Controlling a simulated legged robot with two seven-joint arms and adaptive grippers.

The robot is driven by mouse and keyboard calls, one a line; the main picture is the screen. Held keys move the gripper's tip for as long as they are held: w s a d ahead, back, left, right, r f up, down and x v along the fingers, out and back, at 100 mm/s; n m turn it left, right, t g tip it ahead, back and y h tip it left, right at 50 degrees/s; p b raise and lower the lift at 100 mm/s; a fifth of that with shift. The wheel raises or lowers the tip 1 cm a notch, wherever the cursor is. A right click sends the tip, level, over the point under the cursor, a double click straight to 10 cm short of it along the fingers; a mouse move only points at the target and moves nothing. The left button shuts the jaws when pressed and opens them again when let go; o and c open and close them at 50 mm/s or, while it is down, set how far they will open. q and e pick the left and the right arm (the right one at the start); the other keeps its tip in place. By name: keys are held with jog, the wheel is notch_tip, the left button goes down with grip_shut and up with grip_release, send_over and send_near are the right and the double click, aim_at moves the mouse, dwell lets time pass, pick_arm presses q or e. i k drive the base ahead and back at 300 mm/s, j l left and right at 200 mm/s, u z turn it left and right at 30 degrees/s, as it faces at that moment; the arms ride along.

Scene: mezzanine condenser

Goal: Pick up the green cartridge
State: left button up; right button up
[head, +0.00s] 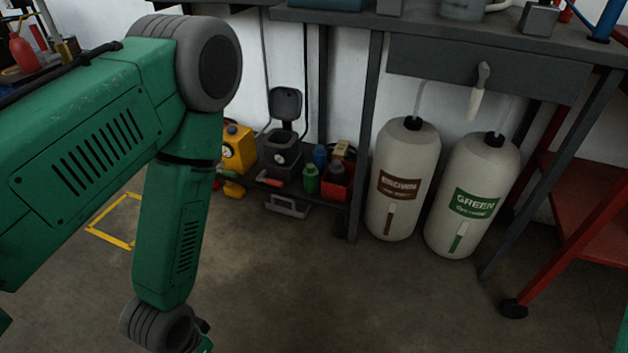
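A small green cylinder (311,179), which looks like the green cartridge, stands on a low dark shelf under the bench, beside a red bin. A large pale bottle with a green label reading GREEN (472,200) stands upright on the floor farther right, under the bench. My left arm comes in from the left and bends down to the bottom edge, well left of the green cylinder. Its gripper fingers are not visible; the wrist end is cut off by the frame. My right gripper is not in view.
A similar bottle with a brown label (400,186) stands left of the GREEN one. A blue bottle (320,156), the red bin (337,180), a dark open box (281,152) and a yellow can (238,150) crowd the green cylinder. A red wheeled cart (580,215) stands right. The floor in front is clear.

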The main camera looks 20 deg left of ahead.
aim_at(311, 173)
jog(key=i+j+z, duration=0.25)
jog(key=i+j, duration=0.3)
jog(key=i, duration=0.15)
jog(key=i+j+z, duration=0.3)
jog(key=i+j, duration=0.35)
jog(key=j, duration=0.1)
